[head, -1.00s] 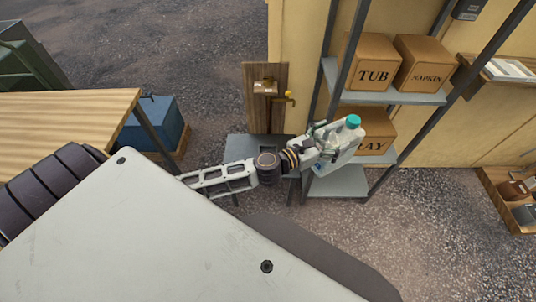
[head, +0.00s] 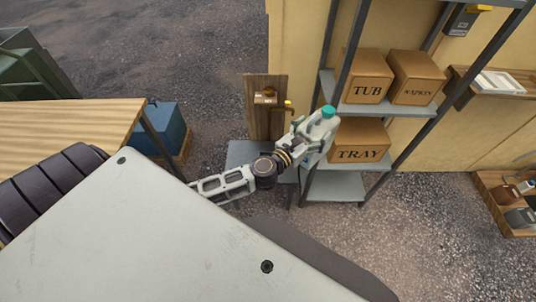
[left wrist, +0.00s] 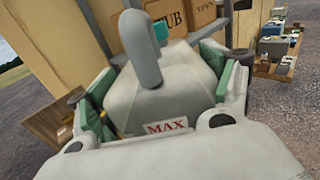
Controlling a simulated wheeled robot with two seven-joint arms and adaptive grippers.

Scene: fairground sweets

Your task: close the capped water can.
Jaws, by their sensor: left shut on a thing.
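The water can (head: 320,128) is pale and translucent with a teal cap (head: 328,111) at its top. My left gripper (head: 303,140) is shut on the can and holds it up, slightly tilted, in front of the shelf. In the left wrist view the can (left wrist: 175,85) fills the middle, between green-padded fingers on both sides, with a red MAX label below. The teal cap (left wrist: 161,30) shows there at the far end, partly behind a rounded grey part. I cannot tell how tightly the cap sits. My right gripper is not in view.
A brass tap (head: 265,97) on a wooden board stands left of the can, above a grey platform (head: 250,152). The metal shelf (head: 335,186) at right holds the TUB (head: 367,90), NAPKIN (head: 415,92) and TRAY (head: 360,154) boxes. A wooden table (head: 70,120) stands at left.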

